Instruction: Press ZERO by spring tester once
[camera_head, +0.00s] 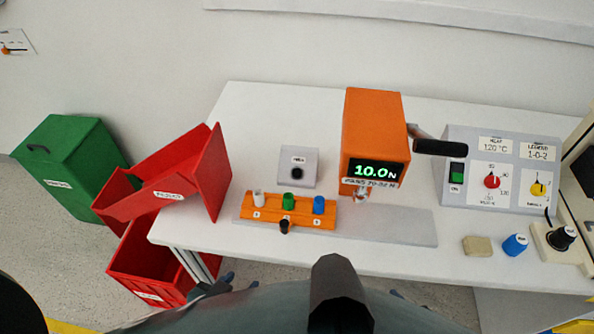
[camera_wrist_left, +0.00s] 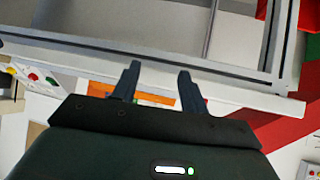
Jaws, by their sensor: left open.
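The spring tester (camera_head: 375,130) is an orange box whose green display reads 10.0 N. A dark lever sticks out on its right. To its left on the table is a small grey box (camera_head: 311,177) with a black round button (camera_head: 297,172) and a small label, too small to read surely. My left gripper (camera_head: 222,284) shows only in part, low in front of the table's edge and well apart from the button. In the left wrist view the left gripper (camera_wrist_left: 158,82) is open, with nothing between its fingers. My right gripper cannot be made out.
An orange rack (camera_head: 262,224) with white, green and blue pieces stands in front of the grey box. A grey control panel (camera_head: 512,148) stands right of the tester. Red bins (camera_head: 214,172) and a green bin (camera_head: 72,155) are at the left. The table's front edge (camera_wrist_left: 250,96) crosses the wrist view.

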